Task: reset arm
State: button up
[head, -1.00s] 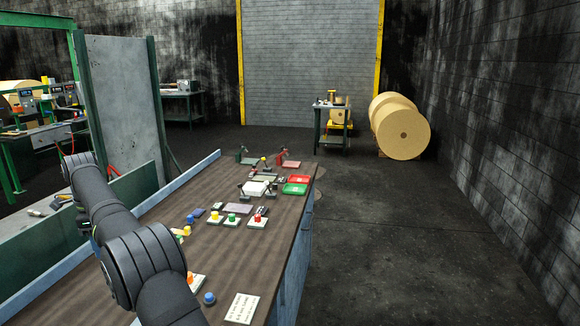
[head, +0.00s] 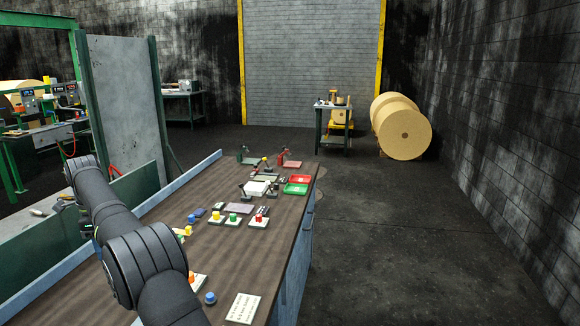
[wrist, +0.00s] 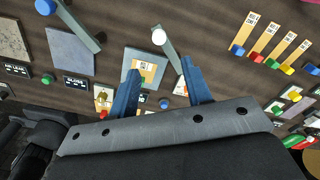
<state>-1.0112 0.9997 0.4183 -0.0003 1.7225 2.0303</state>
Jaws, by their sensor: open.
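My gripper (wrist: 159,88) shows in the wrist view with its two blue fingers apart, open and empty above the brown bench top. Between and beyond the fingers lies a pale square plate with a yellow and blue piece (wrist: 146,70). In the head view my black arm reaches along the left side of the bench (head: 215,265); the gripper itself cannot be made out there.
Small plates with coloured knobs, such as a red one (head: 259,220), stand along the bench. A written card (head: 243,308) lies near the front. A grey upright panel (head: 125,105) stands left.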

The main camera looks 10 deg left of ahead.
notch_tip(320, 180, down, 12)
jog(key=shift+r, duration=0.1)
jog(key=shift+s+d+r+n, duration=0.1)
jog(key=shift+s+d+n, duration=0.1)
jog(key=shift+n, duration=0.1)
jog(key=shift+s+d+n, duration=0.25)
jog(key=shift+d+n, duration=0.1)
jog(key=shift+n, duration=0.15)
